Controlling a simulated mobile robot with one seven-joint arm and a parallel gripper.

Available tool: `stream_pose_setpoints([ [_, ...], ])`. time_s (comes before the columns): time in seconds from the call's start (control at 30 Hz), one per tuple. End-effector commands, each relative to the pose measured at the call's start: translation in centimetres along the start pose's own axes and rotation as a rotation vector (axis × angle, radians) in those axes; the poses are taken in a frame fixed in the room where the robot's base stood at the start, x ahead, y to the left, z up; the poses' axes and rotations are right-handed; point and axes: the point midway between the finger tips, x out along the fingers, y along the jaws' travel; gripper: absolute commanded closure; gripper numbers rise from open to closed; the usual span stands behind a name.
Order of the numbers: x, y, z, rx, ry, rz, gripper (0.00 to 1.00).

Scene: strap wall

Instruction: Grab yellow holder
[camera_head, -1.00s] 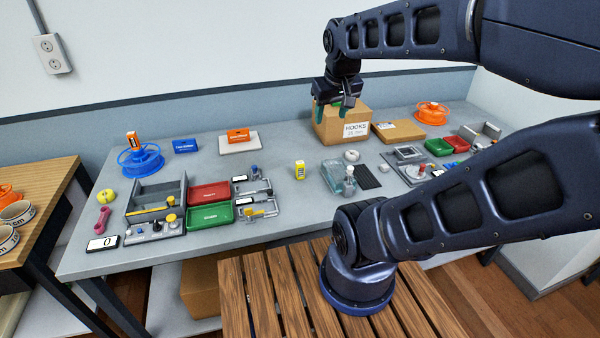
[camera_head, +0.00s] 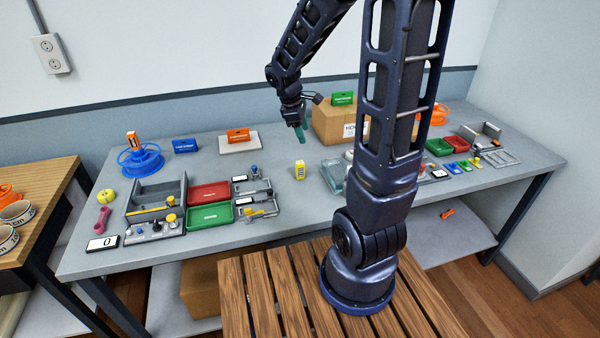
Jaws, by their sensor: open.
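The yellow holder (camera_head: 299,170) is a small upright yellow block with a pale label, standing on the grey table near its middle. My gripper (camera_head: 301,134) hangs above and behind it in the picture, with its teal fingers pointing down. The gripper is open, with nothing visible between its fingers, and it is apart from the yellow holder. The gap between the fingers is small in this view.
A cardboard carton (camera_head: 328,122) with a green holder (camera_head: 342,98) on top stands right of my gripper. A clear tray (camera_head: 334,174) lies right of the yellow holder. Red (camera_head: 209,193) and green (camera_head: 210,214) trays are to the left. My arm hides part of the table's right half.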

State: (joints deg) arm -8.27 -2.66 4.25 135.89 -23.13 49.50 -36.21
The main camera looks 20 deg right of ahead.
Motion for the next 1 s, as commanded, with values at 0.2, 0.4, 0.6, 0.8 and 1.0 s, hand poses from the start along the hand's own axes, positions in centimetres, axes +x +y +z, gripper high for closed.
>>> stream_pose_setpoints([
  [0.2,4.0,0.9,-3.6,-0.247,-0.063,-0.022,0.47],
  [0.4,6.6,1.2,-5.7,-0.402,-0.096,-0.037,0.47],
  [0.6,7.9,1.2,-6.3,-0.452,-0.106,-0.043,0.47],
  [0.8,10.6,1.2,-6.0,-0.453,-0.106,-0.044,0.47],
  [1.0,12.7,1.2,-5.8,-0.452,-0.105,-0.043,0.47],
])
